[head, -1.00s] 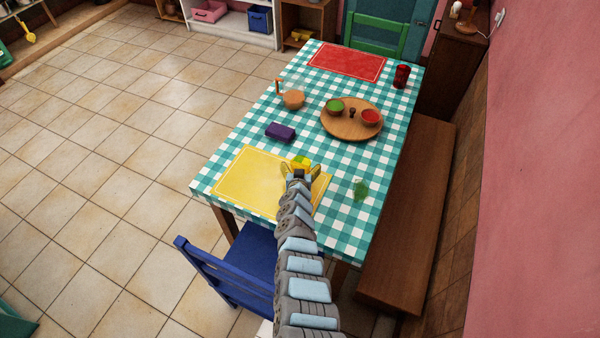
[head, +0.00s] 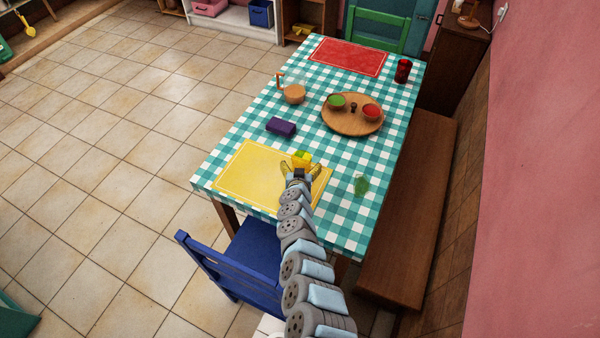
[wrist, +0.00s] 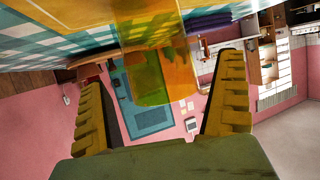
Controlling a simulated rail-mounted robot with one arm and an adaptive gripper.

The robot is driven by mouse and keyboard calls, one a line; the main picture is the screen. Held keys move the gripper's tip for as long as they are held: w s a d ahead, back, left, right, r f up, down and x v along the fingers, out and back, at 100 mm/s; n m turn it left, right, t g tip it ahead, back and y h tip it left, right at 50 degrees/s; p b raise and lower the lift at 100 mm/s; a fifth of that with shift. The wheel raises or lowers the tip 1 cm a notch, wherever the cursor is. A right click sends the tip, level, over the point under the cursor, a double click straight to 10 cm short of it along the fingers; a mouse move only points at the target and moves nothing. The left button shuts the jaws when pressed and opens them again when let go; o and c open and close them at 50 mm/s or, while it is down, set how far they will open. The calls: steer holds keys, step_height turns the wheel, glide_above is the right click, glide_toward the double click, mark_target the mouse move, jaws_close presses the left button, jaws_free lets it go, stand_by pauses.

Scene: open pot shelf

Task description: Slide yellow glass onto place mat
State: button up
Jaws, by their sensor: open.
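The yellow glass (head: 301,159) stands at the far right edge of the yellow place mat (head: 250,178), just beyond my gripper (head: 299,172). I cannot tell whether its whole base is on the mat. In the wrist view the see-through yellow glass (wrist: 160,75) fills the space ahead, between and beyond the two ridged fingers of my gripper (wrist: 162,95). The fingers are spread wide, with visible gaps to the glass. My arm hides the near right part of the mat.
A purple block-like item (head: 281,126) lies beyond the mat. A green glass (head: 361,186) stands to the right. Farther back are a round wooden tray (head: 352,127) with bowls, a pitcher (head: 293,93), a red glass (head: 403,71) and a red mat (head: 348,57). A blue chair (head: 240,265) is at the near edge.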

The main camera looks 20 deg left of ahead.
steer(key=shift+s+d, duration=0.2)
steer(key=shift+s, duration=0.3)
steer(key=shift+s+r, duration=0.1)
steer(key=shift+s, duration=0.15)
steer(key=shift+s+d+r, duration=0.1)
steer(key=shift+s+r, duration=0.05)
steer(key=shift+r, duration=0.2)
steer(key=shift+s+r, duration=0.1)
steer(key=shift+s, duration=0.45)
steer(key=shift+s+d+r, duration=0.15)
steer(key=shift+s+r, duration=0.3)
steer(key=shift+s, duration=0.15)
